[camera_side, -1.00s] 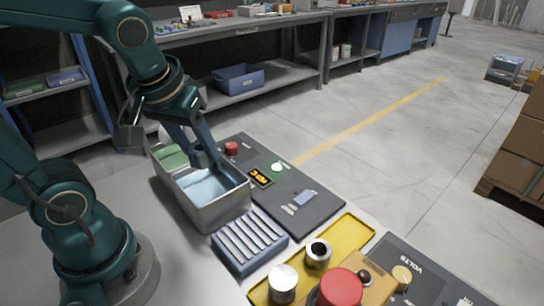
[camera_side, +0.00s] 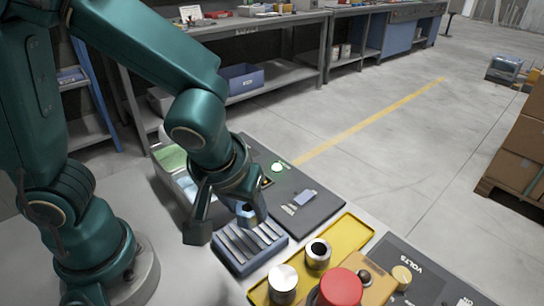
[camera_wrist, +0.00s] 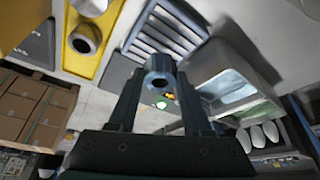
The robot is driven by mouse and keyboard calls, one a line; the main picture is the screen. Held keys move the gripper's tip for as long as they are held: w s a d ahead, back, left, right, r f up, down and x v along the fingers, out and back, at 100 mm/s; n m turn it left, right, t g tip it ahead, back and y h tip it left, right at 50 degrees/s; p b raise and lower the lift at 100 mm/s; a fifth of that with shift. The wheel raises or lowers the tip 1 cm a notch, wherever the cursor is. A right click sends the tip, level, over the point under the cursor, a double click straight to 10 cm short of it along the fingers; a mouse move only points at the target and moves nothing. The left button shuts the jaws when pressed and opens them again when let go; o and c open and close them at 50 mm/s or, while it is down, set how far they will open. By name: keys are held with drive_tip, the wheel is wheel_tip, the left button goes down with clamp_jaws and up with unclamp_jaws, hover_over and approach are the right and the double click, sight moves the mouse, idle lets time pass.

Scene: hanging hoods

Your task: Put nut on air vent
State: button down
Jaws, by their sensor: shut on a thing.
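My gripper (camera_wrist: 157,84) is shut on a grey-blue metal nut (camera_wrist: 160,69), whose dark hole shows between the fingers in the wrist view. In the side view my gripper (camera_side: 249,212) points down, and part of the nut (camera_side: 247,215) shows at its tips. The air vent (camera_side: 228,265) is a blue-grey box with slats on top, lying on the table. The nut is over or just in front of its far part; the exact gap cannot be told. The vent (camera_wrist: 186,14) also shows at the top of the wrist view, beyond the nut.
A metal two-part bin (camera_wrist: 243,51) stands beside the vent, partly hidden by my arm in the side view. A yellow tray (camera_side: 348,232) holds cylinders and a red-topped part on the other side. A dark control panel (camera_side: 318,204) lies behind the vent.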

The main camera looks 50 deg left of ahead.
sight(245, 220)
drive_tip(key=shift+f, duration=1.7)
drive_tip(key=shift+f, duration=0.15)
drive_tip(key=shift+c, duration=1.7)
unclamp_jaws()
drive_tip(key=shift+s+d+r, duration=0.1)
drive_tip(key=shift+r, duration=0.4)
drive_tip(key=v, duration=1.1)
drive_tip(key=s+a+m+t+h, duration=0.1)
drive_tip(key=a+m+h, duration=0.1)
drive_tip(key=a+m, duration=0.4)
drive_tip(key=shift+s+a+r+t, duration=0.2)
drive_tip(key=shift+s+a+t, duration=0.2)
drive_tip(key=shift+a, duration=0.1)
